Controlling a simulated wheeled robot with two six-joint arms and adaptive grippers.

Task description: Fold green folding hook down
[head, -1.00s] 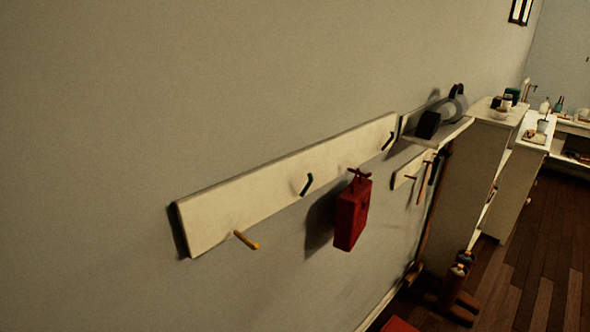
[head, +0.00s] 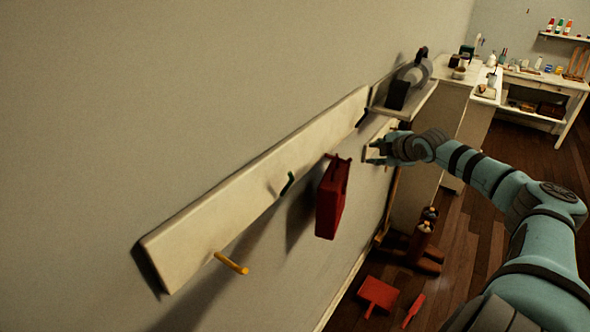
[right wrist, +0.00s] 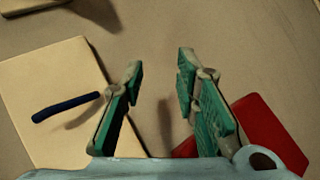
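The green folding hook (head: 288,184) is on the long pale wall board (head: 215,215), between the yellow hook and the red hanging item. It juts out, with its tip angled up. My right gripper (head: 372,152) is beyond the red item, below the board's far end and well apart from the green hook. In the right wrist view its two fingers (right wrist: 160,68) are spread with nothing between them. A dark blue hook (right wrist: 65,107) on a pale board shows left of the fingers there. I cannot make out the green hook in that view. My left gripper is not in view.
A red box-like item (head: 331,198) hangs between my right gripper and the green hook; red also shows behind a finger in the wrist view (right wrist: 265,135). A yellow hook (head: 231,263) juts out nearer. A loaded shelf (head: 408,101) stands close above the gripper.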

